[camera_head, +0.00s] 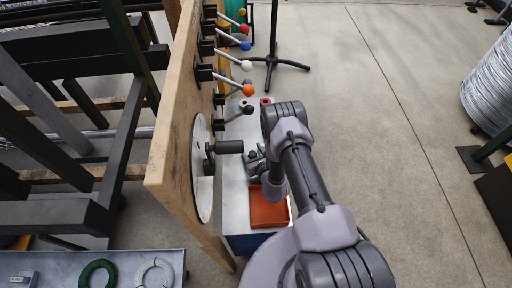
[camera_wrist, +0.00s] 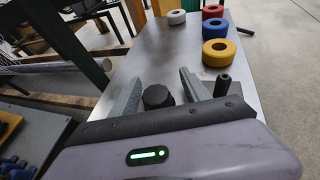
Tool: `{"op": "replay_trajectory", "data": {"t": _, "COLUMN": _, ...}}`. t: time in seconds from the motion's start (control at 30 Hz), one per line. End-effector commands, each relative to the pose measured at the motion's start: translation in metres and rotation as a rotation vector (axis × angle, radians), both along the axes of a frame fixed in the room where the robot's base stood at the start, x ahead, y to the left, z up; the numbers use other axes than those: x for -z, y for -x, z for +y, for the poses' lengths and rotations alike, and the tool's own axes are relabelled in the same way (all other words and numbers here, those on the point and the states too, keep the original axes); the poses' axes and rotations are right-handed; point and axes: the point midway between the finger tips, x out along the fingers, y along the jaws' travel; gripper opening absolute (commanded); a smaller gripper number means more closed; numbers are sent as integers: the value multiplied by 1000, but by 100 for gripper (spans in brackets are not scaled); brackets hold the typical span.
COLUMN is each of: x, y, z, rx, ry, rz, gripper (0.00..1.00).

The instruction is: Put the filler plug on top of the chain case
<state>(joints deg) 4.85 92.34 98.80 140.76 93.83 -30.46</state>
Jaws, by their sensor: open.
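A black round ribbed knob, which looks like the filler plug (camera_wrist: 157,96), shows in the wrist view. My gripper (camera_wrist: 160,76) is open, with its two grey fingers on either side of the knob. I cannot tell whether either finger touches it. The gripper also shows in the head view (camera_head: 255,165), partly hidden by my arm, above the metal table. The plug cannot be made out clearly in the head view. I cannot surely identify the chain case in either view.
An orange-red tray (camera_head: 268,208) lies on the metal table (camera_wrist: 150,55). A wooden board (camera_head: 172,130) with several levers and a crank rises left of my arm.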

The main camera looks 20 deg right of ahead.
Motion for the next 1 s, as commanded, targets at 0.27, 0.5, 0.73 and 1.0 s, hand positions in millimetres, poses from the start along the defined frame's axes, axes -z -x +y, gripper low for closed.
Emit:
{"op": "replay_trajectory", "data": {"t": 0.27, "x": 2, "y": 1, "z": 3, "rx": 2, "ry": 0, "rz": 0, "gripper": 55}}
{"op": "replay_trajectory", "data": {"t": 0.5, "x": 2, "y": 1, "z": 3, "rx": 2, "ry": 0, "rz": 1, "gripper": 10}}
{"op": "replay_trajectory", "data": {"t": 0.73, "x": 2, "y": 1, "z": 3, "rx": 2, "ry": 0, "rz": 0, "gripper": 0}}
{"op": "replay_trajectory", "data": {"t": 1.0, "x": -43, "y": 0, "z": 3, "rx": 2, "ry": 1, "rz": -1, "gripper": 0}}
